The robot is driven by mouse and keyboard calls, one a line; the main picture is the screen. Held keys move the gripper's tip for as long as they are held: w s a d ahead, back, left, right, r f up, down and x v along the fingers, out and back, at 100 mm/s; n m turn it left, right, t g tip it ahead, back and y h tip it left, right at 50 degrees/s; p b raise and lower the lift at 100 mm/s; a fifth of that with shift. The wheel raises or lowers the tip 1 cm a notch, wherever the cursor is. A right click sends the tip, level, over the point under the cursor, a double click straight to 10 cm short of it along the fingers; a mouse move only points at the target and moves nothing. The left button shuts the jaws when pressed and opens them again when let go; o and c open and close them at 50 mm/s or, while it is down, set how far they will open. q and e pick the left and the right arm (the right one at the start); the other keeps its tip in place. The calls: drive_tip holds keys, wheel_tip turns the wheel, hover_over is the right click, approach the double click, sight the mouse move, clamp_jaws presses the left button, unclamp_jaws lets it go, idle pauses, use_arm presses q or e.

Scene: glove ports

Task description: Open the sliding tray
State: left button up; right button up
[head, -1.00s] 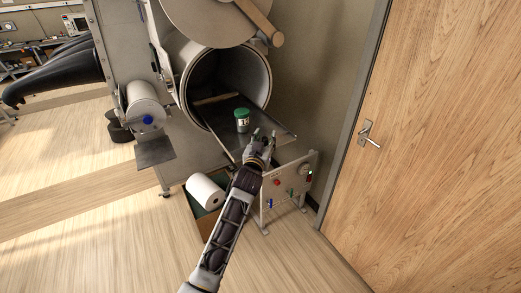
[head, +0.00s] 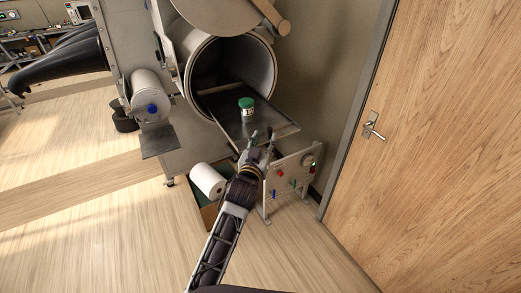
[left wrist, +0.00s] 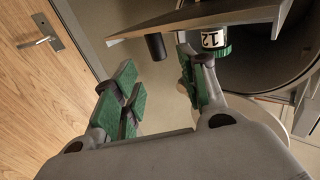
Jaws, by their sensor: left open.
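The sliding tray (head: 270,125) is a flat dark plate reaching well out of the round port (head: 264,62). A jar with a green lid (head: 247,108) stands upright on it. In the left wrist view the tray (left wrist: 190,18) crosses the top, with the jar (left wrist: 213,40) beyond the fingers and a short dark cylinder (left wrist: 156,46) at the tray's edge. My left gripper (head: 262,138) is open, just in front of the tray's near edge. Its green-padded fingers (left wrist: 165,95) are wide apart with nothing between them. My right gripper is not in view.
Below the tray are a panel stand with small knobs (head: 291,172) and a box with a white roll (head: 208,180). The round port door (head: 225,15) is swung up above. A wooden door (head: 450,140) is at right. Floor at left is clear.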

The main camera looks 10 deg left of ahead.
use_arm(q)
drive_tip(key=shift+s+a, duration=0.15)
drive_tip(key=shift+s, duration=0.85)
drive_tip(key=shift+s+a, duration=0.15)
drive_tip(key=shift+s, duration=0.8)
